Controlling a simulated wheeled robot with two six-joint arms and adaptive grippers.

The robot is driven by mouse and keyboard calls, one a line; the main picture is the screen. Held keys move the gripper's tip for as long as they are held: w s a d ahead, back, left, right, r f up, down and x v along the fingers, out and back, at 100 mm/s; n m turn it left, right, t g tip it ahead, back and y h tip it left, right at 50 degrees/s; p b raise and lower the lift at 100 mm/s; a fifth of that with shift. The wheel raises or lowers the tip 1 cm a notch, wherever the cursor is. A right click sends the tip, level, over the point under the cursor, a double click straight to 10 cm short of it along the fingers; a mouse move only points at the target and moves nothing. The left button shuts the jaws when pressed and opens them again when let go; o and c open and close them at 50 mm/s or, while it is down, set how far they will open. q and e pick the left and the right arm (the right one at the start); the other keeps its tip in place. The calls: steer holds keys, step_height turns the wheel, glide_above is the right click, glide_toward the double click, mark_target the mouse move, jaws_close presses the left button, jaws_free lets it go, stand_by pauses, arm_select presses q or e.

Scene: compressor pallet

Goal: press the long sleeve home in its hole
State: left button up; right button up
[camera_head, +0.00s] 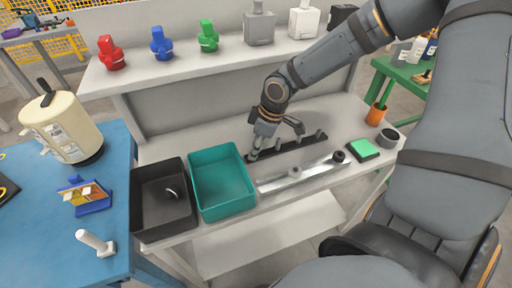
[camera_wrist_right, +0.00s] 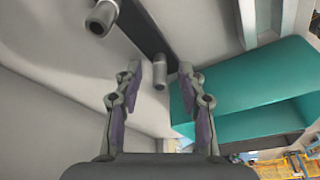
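A dark strip (camera_head: 290,147) on the grey bench carries several upright grey sleeves, one of them a sleeve (camera_head: 319,135) near its right end. My right gripper (camera_head: 276,142) is over the left part of this strip with its fingers spread. In the right wrist view the gripper (camera_wrist_right: 160,72) is open, and the end sleeve (camera_wrist_right: 160,80) stands between the fingertips with gaps on both sides. My left gripper is out of view.
A pale metal bar (camera_head: 315,168) with a light ring (camera_head: 295,172) and a dark ring (camera_head: 338,157) lies in front of the strip. A teal bin (camera_head: 222,204) and a black bin (camera_head: 160,222) stand left. A green-topped block (camera_head: 363,148) and grey cup (camera_head: 388,138) are right.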

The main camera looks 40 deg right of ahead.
steer(key=shift+f, duration=0.1)
jaws_close()
stand_by(0.7)
